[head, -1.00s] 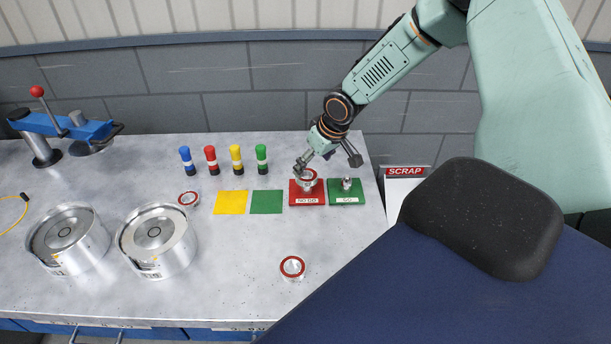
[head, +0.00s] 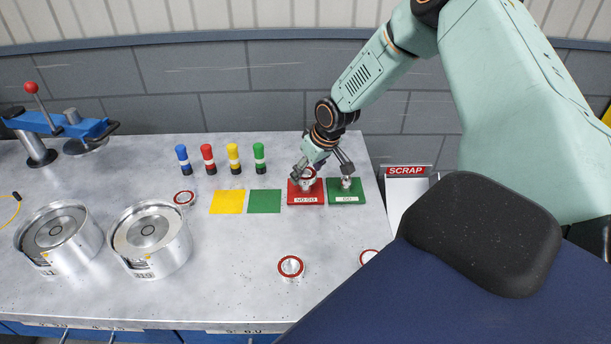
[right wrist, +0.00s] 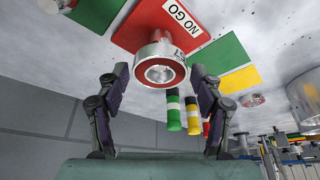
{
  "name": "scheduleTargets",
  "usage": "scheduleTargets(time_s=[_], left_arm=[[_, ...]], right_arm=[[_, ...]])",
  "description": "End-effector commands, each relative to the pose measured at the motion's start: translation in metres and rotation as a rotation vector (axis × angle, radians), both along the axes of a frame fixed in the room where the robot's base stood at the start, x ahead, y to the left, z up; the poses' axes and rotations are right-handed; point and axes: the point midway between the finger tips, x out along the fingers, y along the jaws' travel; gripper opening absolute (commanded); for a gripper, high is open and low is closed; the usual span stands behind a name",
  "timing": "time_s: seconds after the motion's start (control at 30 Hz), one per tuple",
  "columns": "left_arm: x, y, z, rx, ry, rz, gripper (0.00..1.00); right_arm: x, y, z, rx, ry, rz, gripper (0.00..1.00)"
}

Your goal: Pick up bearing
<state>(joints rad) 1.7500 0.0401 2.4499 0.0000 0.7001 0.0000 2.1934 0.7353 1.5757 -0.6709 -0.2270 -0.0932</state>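A bearing (head: 307,177), a metal ring with a red face, sits on the red NO GO gauge block (head: 306,198). In the right wrist view the bearing (right wrist: 160,66) appears between my two spread fingers, with gaps on both sides. My right gripper (head: 322,171) is open above the NO GO block and the green GO block (head: 346,198). Its left finger overlaps the bearing in the head view; contact there cannot be told. Other bearings lie on the table: one at the left (head: 184,198), one in front (head: 290,267), one partly hidden (head: 368,257). My left gripper is out of view.
Several coloured cylinders (head: 207,159) stand behind the yellow pad (head: 227,202) and green pad (head: 264,201). Two round metal housings (head: 150,238) and a blue press (head: 62,125) are at the left. A SCRAP bin (head: 406,171) stands right of the table.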

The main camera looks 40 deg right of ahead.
Motion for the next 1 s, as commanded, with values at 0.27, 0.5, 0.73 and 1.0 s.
scheduleTargets(time_s=[0.27, 0.5, 0.73, 1.0], left_arm=[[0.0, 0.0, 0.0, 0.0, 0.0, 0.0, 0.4], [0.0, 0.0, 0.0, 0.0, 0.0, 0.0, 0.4], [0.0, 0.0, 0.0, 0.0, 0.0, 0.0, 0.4], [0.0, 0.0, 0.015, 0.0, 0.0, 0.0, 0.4]], right_arm=[[0.0, 0.0, 0.0, 0.0, 0.0, 0.0, 0.39], [0.0, 0.0, 0.0, 0.0, -0.001, 0.0, 0.19], [0.001, 0.0, 0.001, 0.0, -0.003, 0.0, 0.09], [0.002, 0.0, 0.037, 0.001, -0.007, 0.0, 0.09]])
